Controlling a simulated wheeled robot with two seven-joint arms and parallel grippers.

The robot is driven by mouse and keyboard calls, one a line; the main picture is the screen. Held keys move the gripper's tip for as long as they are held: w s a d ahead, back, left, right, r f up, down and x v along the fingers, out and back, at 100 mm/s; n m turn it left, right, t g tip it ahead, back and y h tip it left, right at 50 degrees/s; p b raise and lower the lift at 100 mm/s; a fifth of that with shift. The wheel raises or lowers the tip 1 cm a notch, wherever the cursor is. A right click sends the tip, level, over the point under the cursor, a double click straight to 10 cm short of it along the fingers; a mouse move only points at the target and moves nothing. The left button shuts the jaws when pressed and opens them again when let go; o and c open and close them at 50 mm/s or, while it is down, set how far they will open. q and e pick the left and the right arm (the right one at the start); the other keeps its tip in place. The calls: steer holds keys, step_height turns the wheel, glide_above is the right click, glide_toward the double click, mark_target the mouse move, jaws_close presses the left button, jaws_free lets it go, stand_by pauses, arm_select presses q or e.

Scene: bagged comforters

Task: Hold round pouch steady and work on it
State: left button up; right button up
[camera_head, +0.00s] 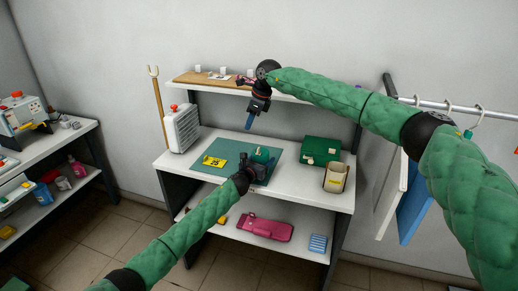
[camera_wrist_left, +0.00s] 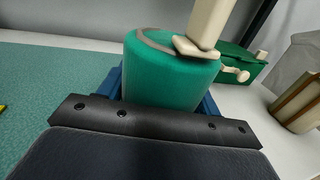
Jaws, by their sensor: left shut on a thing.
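The round pouch (camera_wrist_left: 158,80) is a green drum shape with a grey band along its top edge and a cream piece (camera_wrist_left: 207,25) standing at its top. It also shows small on the cutting mat in the head view (camera_head: 261,154). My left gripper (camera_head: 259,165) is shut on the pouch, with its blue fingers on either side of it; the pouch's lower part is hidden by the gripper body. My right gripper (camera_head: 251,121) hangs in the air above the back of the mat, pointing down, clear of the pouch. Its blue fingers are too small to read.
The green mat (camera_head: 226,147) lies on the white table, with a yellow "25" card (camera_head: 214,162) on it. A green box (camera_head: 320,151) and a beige container (camera_head: 336,178) stand on the right. A white heater-like unit (camera_head: 183,128) stands left. A pink case (camera_head: 265,228) lies on the lower shelf.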

steer(key=a, duration=0.1)
steer(key=n+h, duration=0.4)
steer(key=n, duration=1.2)
glide_above(259, 148)
steer(key=shift+g, duration=0.4)
step_height(259, 148, down, 12)
jaws_close()
